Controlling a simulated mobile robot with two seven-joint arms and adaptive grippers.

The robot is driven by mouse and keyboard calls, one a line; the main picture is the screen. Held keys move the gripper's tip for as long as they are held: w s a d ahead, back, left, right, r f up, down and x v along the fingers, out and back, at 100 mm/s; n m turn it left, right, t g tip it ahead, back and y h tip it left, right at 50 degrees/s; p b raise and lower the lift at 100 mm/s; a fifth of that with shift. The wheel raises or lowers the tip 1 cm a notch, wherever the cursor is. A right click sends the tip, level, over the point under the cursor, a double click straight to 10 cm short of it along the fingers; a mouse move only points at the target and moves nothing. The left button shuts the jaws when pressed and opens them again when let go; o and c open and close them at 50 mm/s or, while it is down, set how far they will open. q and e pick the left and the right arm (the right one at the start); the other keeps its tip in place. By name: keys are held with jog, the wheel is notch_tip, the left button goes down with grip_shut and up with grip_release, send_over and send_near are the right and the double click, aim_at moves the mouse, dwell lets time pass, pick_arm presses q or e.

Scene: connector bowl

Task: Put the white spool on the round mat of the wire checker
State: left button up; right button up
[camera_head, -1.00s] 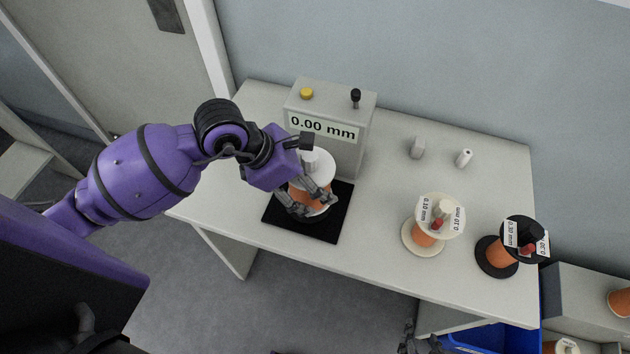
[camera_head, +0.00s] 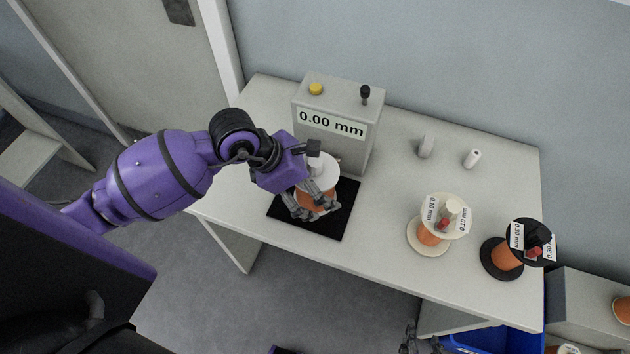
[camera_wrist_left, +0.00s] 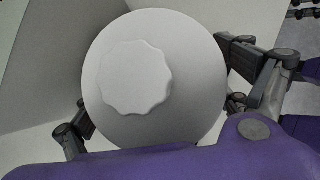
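The white spool (camera_head: 327,167), with orange wire, is at the black mat (camera_head: 345,214) in front of the wire checker (camera_head: 347,104). The mat's visible outline is square; no round part can be made out. My left gripper (camera_head: 318,208) has its fingers around the wire winding, below the top flange, and looks shut on the spool. In the left wrist view the white flange (camera_wrist_left: 205,65) and knob fill the middle and hide the fingertips. Whether the spool's base touches the mat is hidden. My right gripper (camera_head: 422,345) shows only its fingertips at the bottom edge, apart.
The checker displays 0.00 mm. A cream spool labelled 0.10 mm (camera_head: 427,238) and a black spool labelled 0.30 mm (camera_head: 497,262) stand to the right on the table (camera_head: 375,250). A blue bin (camera_head: 500,340) is below.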

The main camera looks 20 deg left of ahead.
pick_arm(q)
jog(key=shift+r, duration=0.15)
jog(key=v, duration=1.2)
jog(key=shift+d, duration=0.1)
dwell(0.9)
jog(key=shift+c, duration=0.6)
